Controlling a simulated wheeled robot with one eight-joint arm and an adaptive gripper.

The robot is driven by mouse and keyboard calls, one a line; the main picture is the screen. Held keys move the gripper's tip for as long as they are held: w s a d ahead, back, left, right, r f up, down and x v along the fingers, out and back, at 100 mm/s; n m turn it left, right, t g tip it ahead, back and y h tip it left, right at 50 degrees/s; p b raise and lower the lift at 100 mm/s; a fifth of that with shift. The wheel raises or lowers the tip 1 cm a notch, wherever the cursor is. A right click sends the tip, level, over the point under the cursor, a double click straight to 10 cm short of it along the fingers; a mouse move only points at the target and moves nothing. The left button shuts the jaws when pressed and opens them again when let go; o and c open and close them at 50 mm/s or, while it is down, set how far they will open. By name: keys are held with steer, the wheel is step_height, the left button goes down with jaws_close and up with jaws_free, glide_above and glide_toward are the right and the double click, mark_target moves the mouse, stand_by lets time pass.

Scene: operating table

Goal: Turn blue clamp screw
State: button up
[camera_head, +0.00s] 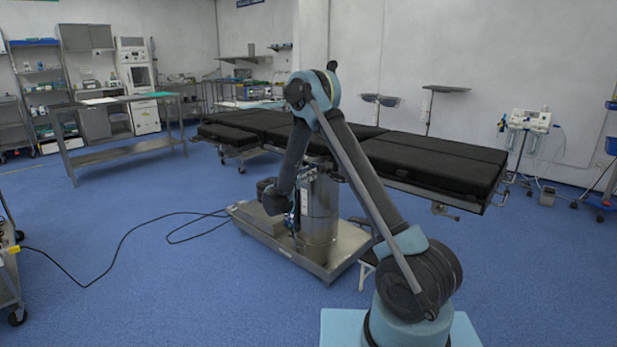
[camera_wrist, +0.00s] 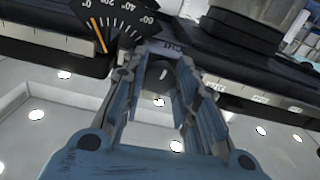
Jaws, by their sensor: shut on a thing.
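In the wrist view my gripper (camera_wrist: 161,75) reaches up to the underside of the operating table. Its two fingers stand apart, with their tips closed around a small dark part with a pale mark, which I take to be the clamp screw (camera_wrist: 163,72). The fingers hide most of it, and I cannot make out its blue colour. A black angle scale (camera_wrist: 112,18) with an orange pointer is just left of the fingertips. In the head view my arm bends down beside the table column (camera_head: 318,210), and the fingertips are too small to tell there.
The operating table (camera_head: 440,160) with black pads extends above and behind my arm. Its metal base (camera_head: 262,229) stands on the blue floor. A steel side table (camera_head: 130,150) stands farther back.

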steer(key=n, duration=2.4)
steer(key=shift+s+n, duration=0.1)
steer(key=shift+n, duration=0.2)
steer(key=n, duration=0.9)
steer(key=shift+r, duration=0.1)
steer(key=n, duration=0.4)
steer(key=shift+n, duration=0.3)
steer(key=o, duration=1.1)
steer(key=shift+c, duration=0.2)
